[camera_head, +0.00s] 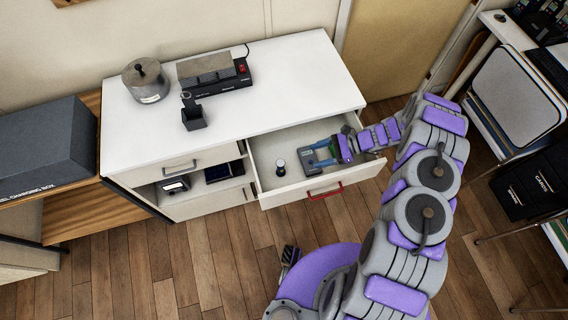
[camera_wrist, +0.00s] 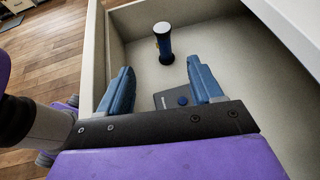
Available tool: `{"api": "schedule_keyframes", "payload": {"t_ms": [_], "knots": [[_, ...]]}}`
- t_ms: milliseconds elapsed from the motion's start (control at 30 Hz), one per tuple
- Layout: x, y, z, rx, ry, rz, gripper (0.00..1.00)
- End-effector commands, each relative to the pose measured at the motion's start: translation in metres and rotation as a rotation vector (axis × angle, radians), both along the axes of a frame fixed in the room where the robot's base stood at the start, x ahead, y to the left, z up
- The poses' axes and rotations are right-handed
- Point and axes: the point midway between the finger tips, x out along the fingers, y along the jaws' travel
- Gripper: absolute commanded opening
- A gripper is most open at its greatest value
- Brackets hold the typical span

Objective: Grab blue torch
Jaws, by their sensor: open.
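The torch (camera_wrist: 163,42) is a small dark cylinder with a blue band and a pale top. It stands upright on the floor of the open drawer (camera_head: 265,150). It also shows in the head view (camera_head: 281,168), left of my gripper. My gripper (camera_wrist: 159,66) has its blue fingers spread apart, with nothing between the tips. In the head view my gripper (camera_head: 312,156) reaches into the drawer from the right. The torch stands apart from the fingers, beyond their tips in the wrist view.
A dark grey device (camera_wrist: 173,100) with a blue knob lies in the drawer below my fingers. Drawer walls enclose the space, and a red handle (camera_head: 325,191) is on its front. The white cabinet top (camera_head: 290,75) carries a pot (camera_head: 147,83), a black device (camera_head: 225,82) and a dark holder (camera_head: 194,116).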

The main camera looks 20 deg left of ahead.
Motion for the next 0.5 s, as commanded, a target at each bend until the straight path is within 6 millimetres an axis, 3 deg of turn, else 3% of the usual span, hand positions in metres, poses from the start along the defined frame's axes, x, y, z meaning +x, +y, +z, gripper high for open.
{"api": "schedule_keyframes", "payload": {"t_ms": [233,500], "knots": [[-0.003,0.007,-0.021,0.012,0.033,-0.033,0.65],[-0.017,0.043,-0.037,0.013,0.034,-0.032,0.65]]}}
